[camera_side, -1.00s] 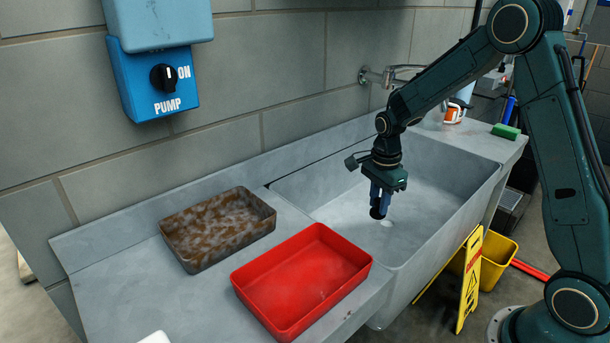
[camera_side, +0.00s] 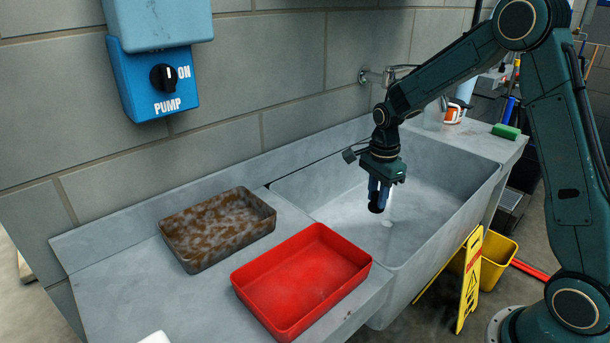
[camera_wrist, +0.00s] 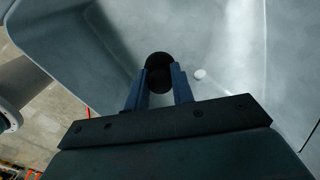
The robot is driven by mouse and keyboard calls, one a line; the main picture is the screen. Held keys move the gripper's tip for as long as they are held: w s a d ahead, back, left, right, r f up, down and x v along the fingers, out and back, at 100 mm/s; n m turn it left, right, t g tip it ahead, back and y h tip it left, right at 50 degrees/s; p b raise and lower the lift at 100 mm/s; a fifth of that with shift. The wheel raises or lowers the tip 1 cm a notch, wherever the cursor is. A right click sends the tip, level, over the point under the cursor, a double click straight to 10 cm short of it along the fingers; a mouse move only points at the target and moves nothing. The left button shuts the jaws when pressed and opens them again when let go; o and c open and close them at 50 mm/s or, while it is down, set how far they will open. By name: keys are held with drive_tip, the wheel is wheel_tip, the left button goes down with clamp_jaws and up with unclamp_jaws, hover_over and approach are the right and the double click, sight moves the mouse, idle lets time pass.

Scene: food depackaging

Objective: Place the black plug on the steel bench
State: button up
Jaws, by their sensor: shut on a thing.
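My gripper (camera_side: 380,190) hangs over the steel sink basin, its two blue fingers shut on the black plug (camera_side: 376,208). In the wrist view the black plug (camera_wrist: 159,66) sits between the fingertips of my gripper (camera_wrist: 159,82), held above the basin floor. The steel bench (camera_side: 150,295) joins the basin on the left side of the side view.
A red tray (camera_side: 300,285) and a brown, stained tray (camera_side: 190,255) take up much of the bench. Bare steel shows in front of and left of them. A tap (camera_side: 385,76) juts from the wall behind the basin. A green sponge (camera_side: 506,131) lies at the far end.

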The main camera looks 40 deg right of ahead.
drive_tip(key=w+a+r, duration=0.7)
drive_tip(key=a+r, duration=0.3)
wheel_tip(320, 180, up, 11)
hover_over(294, 230)
wheel_tip(294, 230, down, 16)
drive_tip(key=shift+r, duration=0.1)
drive_tip(key=shift+f, duration=2.15)
drive_tip(key=shift+f, duration=0.15)
drive_tip(key=o, duration=1)
